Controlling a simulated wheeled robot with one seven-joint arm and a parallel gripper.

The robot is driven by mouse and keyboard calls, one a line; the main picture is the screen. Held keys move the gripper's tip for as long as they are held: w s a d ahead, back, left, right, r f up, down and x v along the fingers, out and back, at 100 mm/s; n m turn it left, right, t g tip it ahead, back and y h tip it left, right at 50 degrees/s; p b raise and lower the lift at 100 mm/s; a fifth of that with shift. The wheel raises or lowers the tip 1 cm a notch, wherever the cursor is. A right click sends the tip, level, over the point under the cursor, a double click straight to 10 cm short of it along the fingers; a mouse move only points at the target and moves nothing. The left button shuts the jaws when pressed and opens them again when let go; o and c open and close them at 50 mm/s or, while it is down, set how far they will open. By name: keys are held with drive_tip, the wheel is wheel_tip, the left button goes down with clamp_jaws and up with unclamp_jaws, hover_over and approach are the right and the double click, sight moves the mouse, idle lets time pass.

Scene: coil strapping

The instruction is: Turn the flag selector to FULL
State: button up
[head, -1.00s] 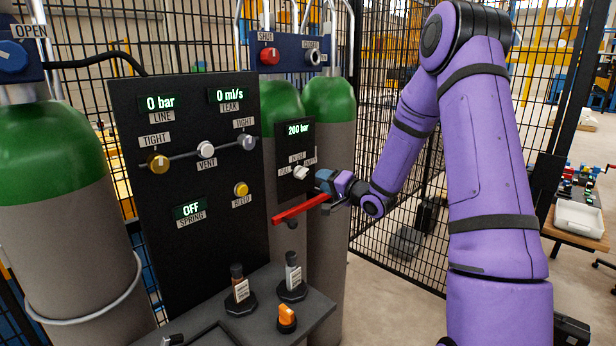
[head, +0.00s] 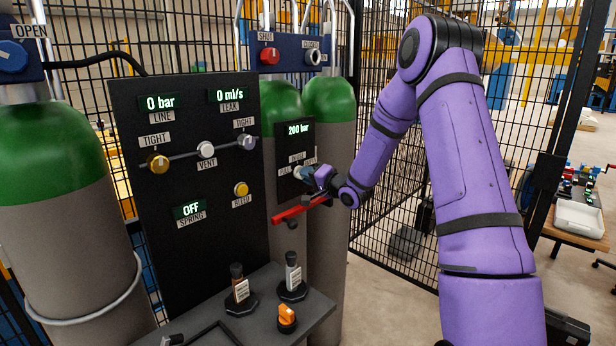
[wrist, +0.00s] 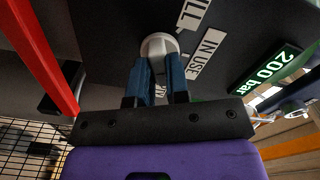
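The flag selector (wrist: 159,43) is a white round knob with a raised grip bar, on a small dark panel (head: 283,160) below a 200 bar readout. Labels sit round it: IN USE (wrist: 205,54), one ending in "LL" (wrist: 194,14), and one partly hidden between my fingers. My gripper (wrist: 157,72) is at the knob, one blue finger on each side of the bar. The gap between the fingers is narrow and the bar seems to fill it, so it looks shut on the knob. In the head view my gripper (head: 318,177) covers most of the selector.
A red bar (head: 301,208) sticks out just below my gripper; it also shows in the wrist view (wrist: 38,50). A larger panel (head: 190,120) with knobs stands to the left. Green-topped cylinders (head: 330,100) stand behind. A mesh fence (head: 400,210) is behind my arm.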

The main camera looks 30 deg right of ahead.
drive_tip(key=shift+n, duration=0.3)
clamp_jaws()
drive_tip(key=n, duration=2.5)
drive_tip(key=shift+n, duration=0.3)
drive_tip(key=o, duration=0.7)
unclamp_jaws()
drive_tip(key=shift+o, duration=0.2)
drive_tip(key=shift+s, duration=0.15)
